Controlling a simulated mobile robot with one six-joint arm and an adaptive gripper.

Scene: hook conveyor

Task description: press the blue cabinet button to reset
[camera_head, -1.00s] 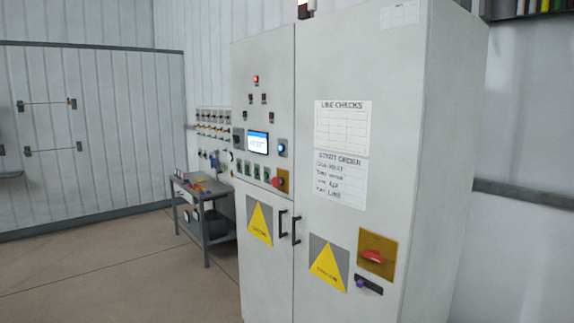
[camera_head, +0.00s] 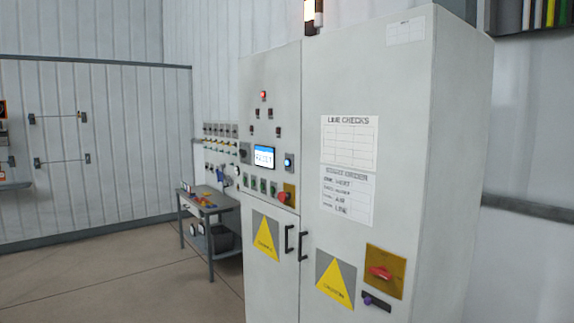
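The blue button (camera_head: 288,162) sits on a dark plate on the left door of the tall grey cabinet (camera_head: 400,75), just right of a small lit screen (camera_head: 264,157). It looks lit. A red knob on a yellow plate (camera_head: 287,196) is below it. A red lamp (camera_head: 263,96) is lit above the screen. My gripper and arm do not show in this view.
A grey work cart (camera_head: 210,207) with tools stands left of the cabinet. A red rotary handle (camera_head: 380,272) is low on the right door. Two dark door handles (camera_head: 302,246) stick out. The floor (camera_head: 110,280) at the left is clear.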

